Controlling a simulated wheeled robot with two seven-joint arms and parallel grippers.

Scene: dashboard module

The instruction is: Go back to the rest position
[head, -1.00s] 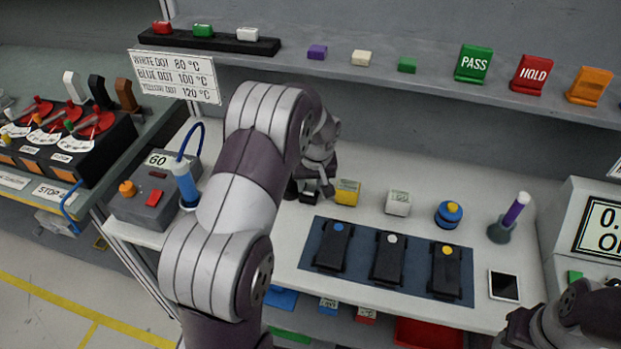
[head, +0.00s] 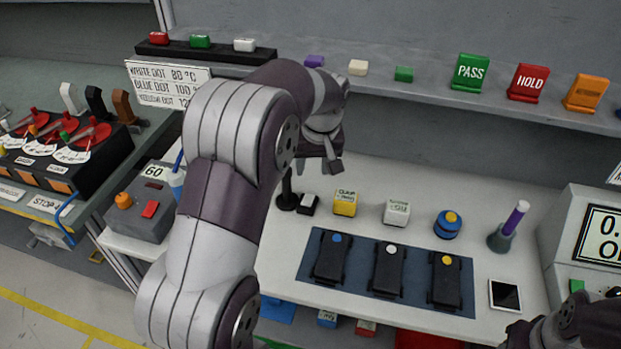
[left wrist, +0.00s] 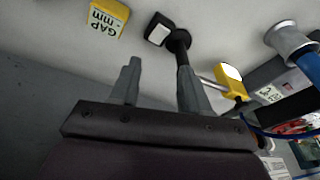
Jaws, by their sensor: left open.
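My left gripper (head: 326,168) is raised above the back of the white table, left of centre in the head view. In the left wrist view its two fingers (left wrist: 157,90) stand apart with nothing between them. Below it in the head view are a black stand (head: 287,200) and a small black block with a white top (head: 309,204). My right arm (head: 575,325) shows only in part at the lower right corner; its fingers are not seen.
Yellow (head: 345,203) and white (head: 396,212) blocks and a blue round piece (head: 447,224) stand on the table. Three black modules lie on a blue mat (head: 310,268). The shelf (head: 430,82) with coloured signs runs behind. A grey 60 box (head: 140,212) stands at left.

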